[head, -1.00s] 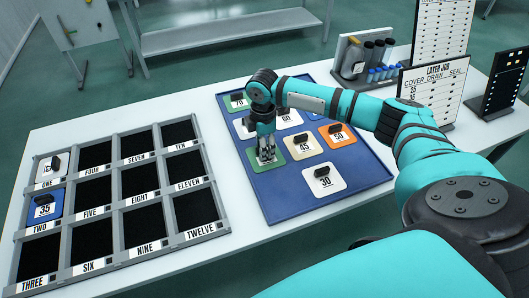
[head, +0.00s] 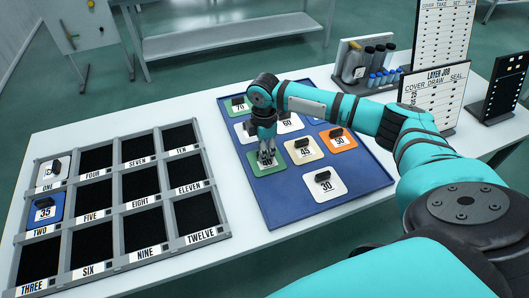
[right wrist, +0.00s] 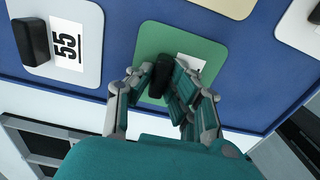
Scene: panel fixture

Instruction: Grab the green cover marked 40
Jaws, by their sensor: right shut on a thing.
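The green cover (head: 257,169) lies on the blue tray (head: 283,207) in the head view, left of the beige 45 cover (head: 314,147). Its number is mostly covered by my fingers. In the right wrist view the green cover (right wrist: 205,50) fills the middle, with a black block handle (right wrist: 160,76) on it. My right gripper (head: 267,157) points down over the cover. In the right wrist view my right gripper (right wrist: 158,82) has its fingers on both sides of the handle, shut on it. The cover appears flat on the tray. My left gripper is not in view.
Other covers on the tray include a white 30 (head: 324,191), an orange 50 (head: 338,142), a green 70 (head: 237,106) and a white 55 (right wrist: 67,45). A grey rack (head: 125,199) of numbered compartments stands left, holding a blue 35 cover (head: 43,207) in TWO.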

